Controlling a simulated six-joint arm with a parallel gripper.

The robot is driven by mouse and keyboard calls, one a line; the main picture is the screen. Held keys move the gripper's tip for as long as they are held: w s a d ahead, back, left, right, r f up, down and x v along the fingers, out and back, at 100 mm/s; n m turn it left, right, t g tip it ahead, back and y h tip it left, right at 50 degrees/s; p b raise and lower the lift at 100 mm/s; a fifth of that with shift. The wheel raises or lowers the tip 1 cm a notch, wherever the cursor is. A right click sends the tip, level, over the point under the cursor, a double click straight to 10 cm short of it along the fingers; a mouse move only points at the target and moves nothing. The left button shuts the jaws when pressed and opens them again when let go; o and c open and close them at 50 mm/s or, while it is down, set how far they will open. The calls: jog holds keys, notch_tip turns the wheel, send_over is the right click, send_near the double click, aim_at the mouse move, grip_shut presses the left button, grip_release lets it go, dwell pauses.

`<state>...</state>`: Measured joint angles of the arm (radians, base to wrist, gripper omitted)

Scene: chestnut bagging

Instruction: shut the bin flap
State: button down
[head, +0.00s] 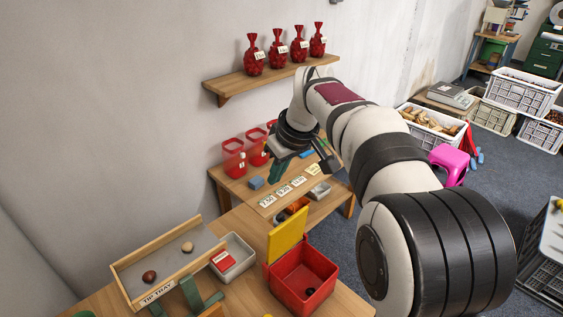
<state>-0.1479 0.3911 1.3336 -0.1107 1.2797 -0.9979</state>
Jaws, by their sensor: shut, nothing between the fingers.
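The red bin (297,289) stands on the wooden table, with a small dark round thing on its floor. Its yellow flap (286,236) stands up, tilted, along the bin's back left edge, so the bin's top is open. My gripper (285,160) is above and behind the bin, over the back shelf table, well apart from the flap. It is shut and empty; its fingertips are partly hard to make out against the things behind.
A tip tray (162,288) holding two chestnuts and a grey box (240,254) with a red-and-white item stand left of the bin. Red cups (233,160) and price cards (283,189) stand on the back table. Red bags (278,49) line the wall shelf.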

aim_at(282, 238)
jog(key=x, duration=1)
jog(key=s+d, duration=0.2)
jog(key=s, duration=0.1)
jog(key=shift+d, duration=0.35)
jog(key=shift+s+d, duration=0.1)
